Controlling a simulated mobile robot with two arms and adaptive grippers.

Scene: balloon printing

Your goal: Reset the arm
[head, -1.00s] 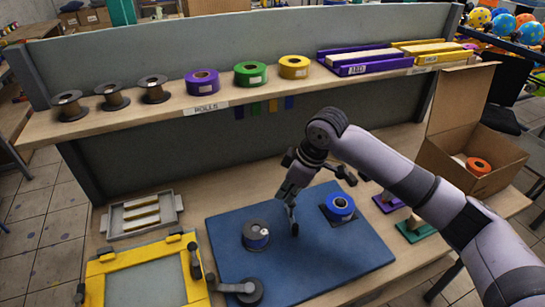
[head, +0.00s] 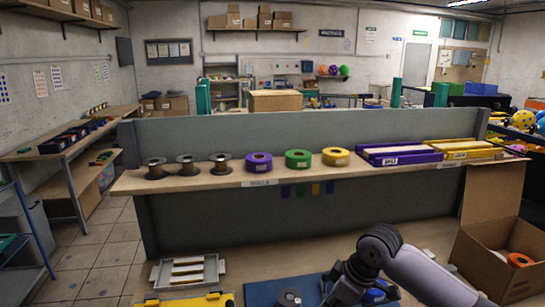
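My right arm (head: 425,277) comes in from the lower right in the head view. Its dark joint is bent, and the wrist points down over the blue mat (head: 262,291). The upper part of my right gripper (head: 345,287) shows at the bottom edge; its fingertips are cut off, so I cannot tell whether it is open or shut. A dark spool (head: 289,298) stands on the mat left of it. Something blue, partly hidden by the arm, lies to its right. My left gripper is not in view.
A shelf (head: 215,181) above the bench holds dark spools, purple (head: 259,163), green (head: 298,159) and yellow (head: 336,157) rolls, and purple and yellow trays. A cardboard box (head: 490,250) stands at right. A grey tray (head: 187,271) and a yellow frame (head: 190,301) are at lower left.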

